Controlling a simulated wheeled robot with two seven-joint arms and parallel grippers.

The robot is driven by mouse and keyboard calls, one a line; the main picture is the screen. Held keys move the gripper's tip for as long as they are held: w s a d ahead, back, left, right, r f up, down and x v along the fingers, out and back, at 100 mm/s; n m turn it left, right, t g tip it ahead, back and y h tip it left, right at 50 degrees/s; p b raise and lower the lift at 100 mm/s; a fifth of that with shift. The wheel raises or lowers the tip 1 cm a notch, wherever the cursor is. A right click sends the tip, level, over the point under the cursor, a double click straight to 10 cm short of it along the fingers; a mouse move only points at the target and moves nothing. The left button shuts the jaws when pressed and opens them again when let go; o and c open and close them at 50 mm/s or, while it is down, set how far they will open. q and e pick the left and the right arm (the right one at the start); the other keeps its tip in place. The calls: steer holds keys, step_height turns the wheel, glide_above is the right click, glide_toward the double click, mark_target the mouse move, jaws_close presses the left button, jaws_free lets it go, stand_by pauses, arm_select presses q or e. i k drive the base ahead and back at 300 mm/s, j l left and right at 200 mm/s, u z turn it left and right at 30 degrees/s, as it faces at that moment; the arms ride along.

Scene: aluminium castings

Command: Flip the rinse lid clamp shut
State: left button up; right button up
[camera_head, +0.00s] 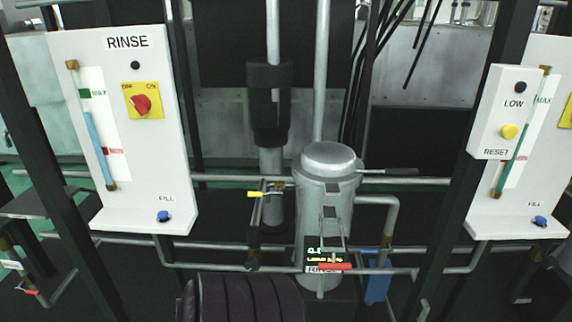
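A grey cylindrical canister (325,190) stands upright in the middle, with a round grey lid (327,156) seated on top. A label partly reading RINSE (318,270) is on its lower front, partly covered by a red handle (335,266). Small grey metal brackets (330,212) run down its front above the label. A dark-tipped lever (388,171) sticks out to the right at lid height. I cannot tell for certain which of these parts is the lid clamp, or whether it is open. Neither of my grippers is in view.
The white RINSE panel (125,190) stands at left with a red knob (141,104); another panel (513,215) with a yellow button (509,132) is at right. A yellow handle (256,194) is left of the canister. Grey pipes (200,267) and dark posts surround it.

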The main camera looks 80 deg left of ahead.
mark_target(324, 251)
steer(key=u, duration=1.9)
steer(key=k+j, duration=0.05)
